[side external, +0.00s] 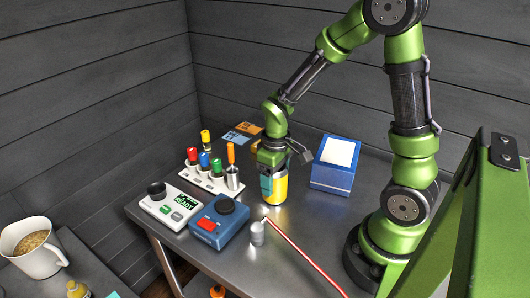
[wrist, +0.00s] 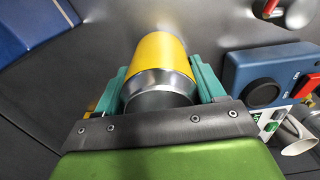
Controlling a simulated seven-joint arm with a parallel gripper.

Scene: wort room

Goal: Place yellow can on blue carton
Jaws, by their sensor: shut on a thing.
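The yellow can (side external: 280,187) has a silver end and stands at the middle of the metal table, or just above it; I cannot tell which. In the wrist view the can (wrist: 163,58) sits between the two teal fingers of my gripper (wrist: 162,85). The blue carton (side external: 333,172) with a white top stands to the right of the can, apart from it. A blue piece at the upper left of the wrist view (wrist: 30,25) appears to be the carton.
A blue device with a dark knob (side external: 219,221) and a white device (side external: 165,205) stand left of the can. A rack of coloured tubes (side external: 211,177) is behind them. A small metal cylinder (side external: 257,233) and a red rod (side external: 302,254) are in front. The table between can and carton looks clear.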

